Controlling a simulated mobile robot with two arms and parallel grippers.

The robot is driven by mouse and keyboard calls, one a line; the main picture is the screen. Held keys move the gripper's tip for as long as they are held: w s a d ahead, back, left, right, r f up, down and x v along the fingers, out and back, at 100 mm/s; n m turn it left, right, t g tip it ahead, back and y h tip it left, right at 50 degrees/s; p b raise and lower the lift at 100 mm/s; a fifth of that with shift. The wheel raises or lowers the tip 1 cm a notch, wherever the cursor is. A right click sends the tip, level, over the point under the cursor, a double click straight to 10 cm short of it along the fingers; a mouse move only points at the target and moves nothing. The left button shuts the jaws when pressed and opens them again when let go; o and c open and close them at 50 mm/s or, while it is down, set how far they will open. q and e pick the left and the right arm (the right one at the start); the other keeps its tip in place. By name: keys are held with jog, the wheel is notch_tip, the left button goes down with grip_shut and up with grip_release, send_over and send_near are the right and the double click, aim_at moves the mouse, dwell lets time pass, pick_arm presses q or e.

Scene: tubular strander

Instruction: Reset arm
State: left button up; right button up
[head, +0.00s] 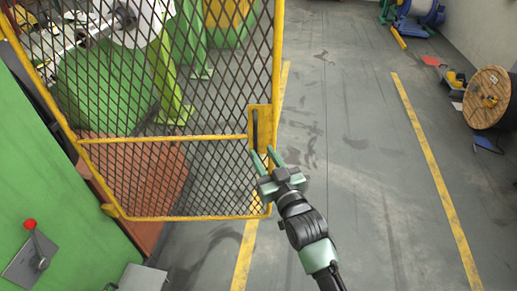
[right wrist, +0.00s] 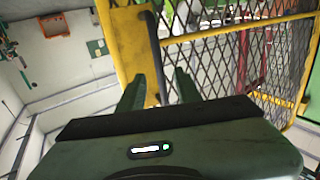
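My right gripper (head: 265,154) is open, with its two green fingers apart, at the latch side of the yellow mesh gate (head: 165,138). A dark upright handle (head: 255,130) sits on the gate's yellow plate (head: 266,118). In the right wrist view the handle (right wrist: 154,50) shows between the two spread fingers (right wrist: 160,88), which do not close on it. I cannot tell whether a finger touches it. My left gripper is not in view.
Green machinery (head: 105,85) is behind the mesh. Yellow lines (head: 430,165) mark the grey floor, which is clear right of the gate. A wooden cable reel (head: 487,97) stands at the far right.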

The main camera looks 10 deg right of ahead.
jog(key=shift+s+d, duration=0.2)
jog(key=shift+s, duration=0.5)
jog(key=shift+f, duration=0.1)
jog(key=s+d+f+g+h+b, duration=0.1)
jog(key=s+d+f+g, duration=0.3)
jog(key=f, duration=0.9)
jog(key=s+a+f+g+h, duration=0.1)
jog(key=s+f, duration=0.4)
jog(key=f, duration=0.8)
jog(key=s+d+f+g+b, duration=0.1)
jog(key=s+d+f+g, duration=0.3)
jog(key=f, duration=0.9)
jog(key=s+d+f+g+h, duration=0.1)
jog(key=s+d+f+g, duration=0.1)
jog(key=s+f, duration=0.5)
jog(key=s+d+f+g, duration=0.3)
jog(key=s+f, duration=0.4)
jog(key=s, duration=1)
jog(key=s+d+f+g+h+b, duration=0.1)
jog(key=s+d+f+g, duration=0.1)
jog(key=s+f, duration=0.5)
jog(key=s+d, duration=0.1)
jog(key=s, duration=0.4)
jog(key=shift+s+f+m+h, duration=0.15)
jog(key=shift+f+m+h, duration=0.15)
